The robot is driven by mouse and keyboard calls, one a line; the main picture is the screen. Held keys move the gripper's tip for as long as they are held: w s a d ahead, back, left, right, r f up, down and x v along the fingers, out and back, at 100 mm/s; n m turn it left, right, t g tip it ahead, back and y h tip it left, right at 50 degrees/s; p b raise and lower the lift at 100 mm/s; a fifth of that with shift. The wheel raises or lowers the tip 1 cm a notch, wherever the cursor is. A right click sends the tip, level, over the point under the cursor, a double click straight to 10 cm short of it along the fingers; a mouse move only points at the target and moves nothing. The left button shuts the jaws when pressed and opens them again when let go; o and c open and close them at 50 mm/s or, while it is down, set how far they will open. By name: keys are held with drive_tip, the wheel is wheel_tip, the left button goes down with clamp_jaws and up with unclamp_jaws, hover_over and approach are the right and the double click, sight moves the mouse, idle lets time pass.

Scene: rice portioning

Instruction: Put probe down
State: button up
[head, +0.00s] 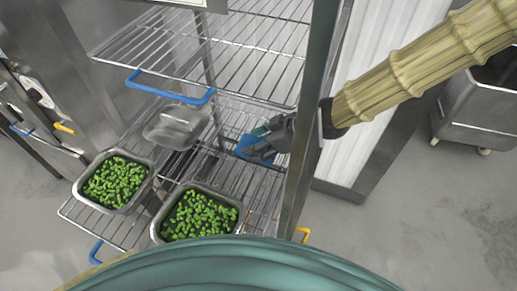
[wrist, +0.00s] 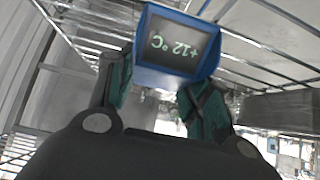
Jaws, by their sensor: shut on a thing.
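The probe (wrist: 176,45) is a blue-framed box with a dark screen reading "+12 °C", upside down in the wrist view. My gripper (wrist: 160,85) is shut on it, with a green-padded finger at each side. In the head view, my gripper (head: 268,140) reaches in among the wire shelves from the right. The blue probe (head: 245,146) shows at its tip, partly hidden by the fingers. I cannot tell whether the probe touches a shelf.
Two metal pans of green pieces, one on the left (head: 77,190) and one in the middle (head: 154,232), stand on a pulled-out wire shelf (head: 128,236). A clear-looking container (head: 177,127) sits behind them. A steel post (head: 303,130) stands close to my arm. The upper shelf (head: 250,50) is empty.

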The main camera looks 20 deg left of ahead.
drive_tip(key=shift+f, duration=0.2)
drive_tip(key=o, duration=1.2)
drive_tip(key=shift+c, duration=0.2)
drive_tip(key=shift+d+r, duration=0.2)
drive_tip(key=shift+r, duration=0.15)
drive_tip(key=shift+p+v, duration=1.1)
drive_tip(key=shift+v, duration=2.3)
